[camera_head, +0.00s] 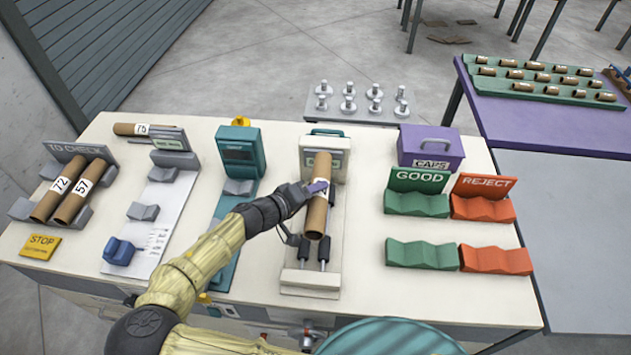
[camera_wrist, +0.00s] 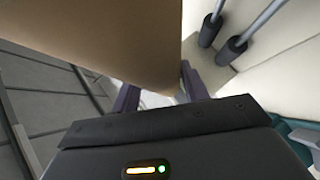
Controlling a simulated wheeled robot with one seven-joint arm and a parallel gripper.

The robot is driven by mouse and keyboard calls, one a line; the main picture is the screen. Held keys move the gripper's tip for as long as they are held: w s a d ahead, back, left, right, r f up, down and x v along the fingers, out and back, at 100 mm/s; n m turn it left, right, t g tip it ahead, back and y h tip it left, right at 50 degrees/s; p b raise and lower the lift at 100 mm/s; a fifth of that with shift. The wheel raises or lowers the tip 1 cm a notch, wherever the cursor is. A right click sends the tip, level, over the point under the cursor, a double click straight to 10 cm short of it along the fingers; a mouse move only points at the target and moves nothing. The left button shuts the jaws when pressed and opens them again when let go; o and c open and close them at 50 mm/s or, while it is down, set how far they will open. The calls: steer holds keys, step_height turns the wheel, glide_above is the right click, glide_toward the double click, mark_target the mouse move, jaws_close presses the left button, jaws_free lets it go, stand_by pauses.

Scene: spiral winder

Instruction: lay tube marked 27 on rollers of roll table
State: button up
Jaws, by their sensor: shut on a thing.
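A brown cardboard tube (camera_head: 318,213) with a white label is above the roll table (camera_head: 310,283) in the head view. The label is mostly hidden by my gripper, so its number cannot be read. My gripper (camera_head: 318,187) is shut around the tube near its middle. In the wrist view the tube (camera_wrist: 110,40) fills the upper left between the fingers (camera_wrist: 160,97). The dark rollers (camera_head: 314,250) show below the tube's near end, and also in the wrist view (camera_wrist: 222,38). Whether the tube touches the rollers cannot be told.
Tubes marked 72 (camera_head: 58,188) and 57 (camera_head: 80,192) lie in the TO CHECK rack at left. Another tube (camera_head: 145,129) lies behind the measuring stand. Green GOOD cradles (camera_head: 416,203) and red REJECT cradles (camera_head: 483,207) stand at right, with a purple CAPS box (camera_head: 430,146) behind.

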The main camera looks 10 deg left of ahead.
steer(key=shift+s+r, duration=0.1)
stand_by(0.3)
steer(key=shift+f+b, duration=0.6)
steer(key=shift+f, duration=0.35)
steer(key=shift+f+b, duration=2.3)
steer(key=shift+f, duration=1.1)
steer(key=o, duration=1.1)
steer(key=shift+a+r, duration=0.1)
steer(key=shift+a, duration=0.05)
